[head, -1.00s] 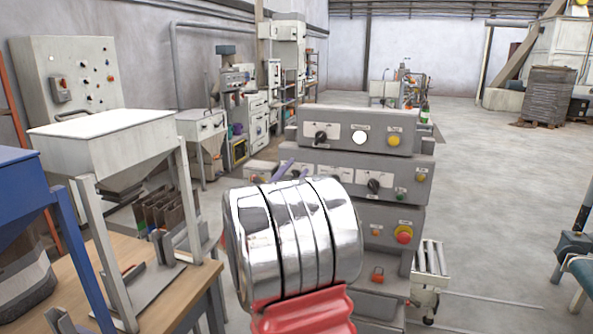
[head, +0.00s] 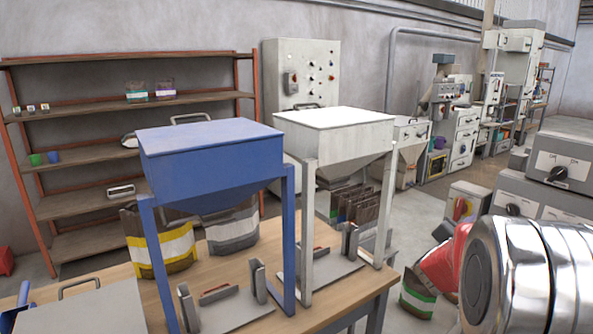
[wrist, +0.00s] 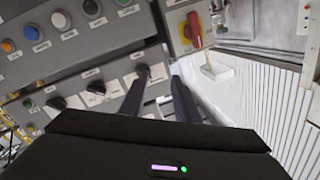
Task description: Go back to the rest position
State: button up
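My gripper (wrist: 159,82) shows in the wrist view as two dark fingers with a clear gap between them. It is open and nothing is held in the gap. It points at a grey control panel (wrist: 75,75) with knobs, coloured buttons and labels; the picture does not show whether the fingertips touch it. A red rotary switch (wrist: 194,30) is just beyond and to the right of the fingertips. In the head view the red and silver links of my arm fill the lower right, and the gripper cannot be made out there.
A blue hopper (head: 210,150) and a white hopper (head: 335,130) stand on the wooden table (head: 350,297), beside a yellow-striped bag (head: 160,243) and a grey bag (head: 232,228). A shelf (head: 130,103) is behind. Grey control boxes (head: 562,160) stand at right. A green-striped bag (head: 418,296) is near the floor.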

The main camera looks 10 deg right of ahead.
jog(key=s+a+f+n+y, duration=0.1)
jog(key=a+f+n+y, duration=0.25)
jog(key=a, duration=0.45)
jog(key=a+f+n+y, duration=0.2)
jog(key=a+f+y, duration=0.1)
jog(key=a+y, duration=0.3)
jog(key=s+a+f+n+y, duration=0.1)
jog(key=a+f+n+y, duration=0.2)
jog(key=a, duration=0.6)
jog(key=s+a+r+n+g+y, duration=0.1)
jog(key=s+a+n, duration=0.3)
jog(key=s+a, duration=0.6)
jog(key=s+a+r+n+g+y, duration=0.1)
jog(key=s+a+n, duration=0.3)
jog(key=s+a, duration=0.6)
jog(key=shift+s+a+r+g+y, duration=0.3)
jog(key=shift+s+r+g, duration=0.4)
jog(key=shift+s, duration=1.85)
